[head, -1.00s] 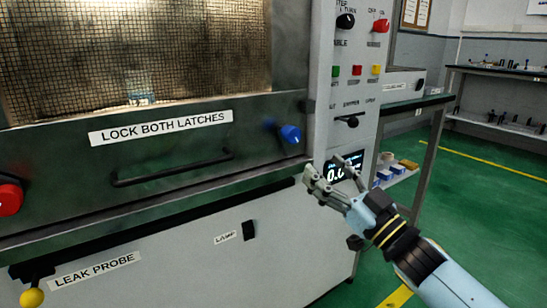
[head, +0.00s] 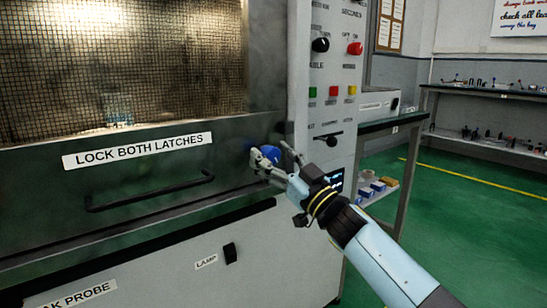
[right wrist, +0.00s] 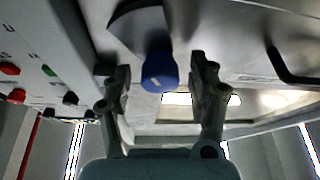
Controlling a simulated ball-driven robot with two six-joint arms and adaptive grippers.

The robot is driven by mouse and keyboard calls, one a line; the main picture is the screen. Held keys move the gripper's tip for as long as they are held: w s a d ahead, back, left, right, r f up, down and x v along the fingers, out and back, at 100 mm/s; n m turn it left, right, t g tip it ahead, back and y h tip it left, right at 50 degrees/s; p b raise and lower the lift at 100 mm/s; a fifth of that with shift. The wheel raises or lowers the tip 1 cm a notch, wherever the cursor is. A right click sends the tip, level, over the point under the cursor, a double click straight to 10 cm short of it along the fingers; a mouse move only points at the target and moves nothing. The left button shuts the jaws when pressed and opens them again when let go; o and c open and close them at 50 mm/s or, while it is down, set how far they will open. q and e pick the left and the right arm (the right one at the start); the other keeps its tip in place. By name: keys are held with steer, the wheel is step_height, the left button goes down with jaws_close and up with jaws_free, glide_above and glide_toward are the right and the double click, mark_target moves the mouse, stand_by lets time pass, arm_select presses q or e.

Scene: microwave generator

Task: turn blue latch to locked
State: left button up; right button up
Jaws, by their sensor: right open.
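In the right wrist view the blue latch (right wrist: 160,72) shows between the two fingers of my right gripper (right wrist: 160,80). The fingers are open, one on each side of the knob, with a visible gap on both sides. My left gripper is not in view.
The door bears a LOCK BOTH LATCHES label (head: 138,150) and a black bar handle (head: 150,190). A control panel (head: 330,70) with knobs and coloured buttons stands right of the latch. A lamp switch (head: 230,253) is below. Green floor is clear at right.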

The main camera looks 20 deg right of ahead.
steer(key=c, duration=1.1)
steer(key=shift+c, duration=0.2)
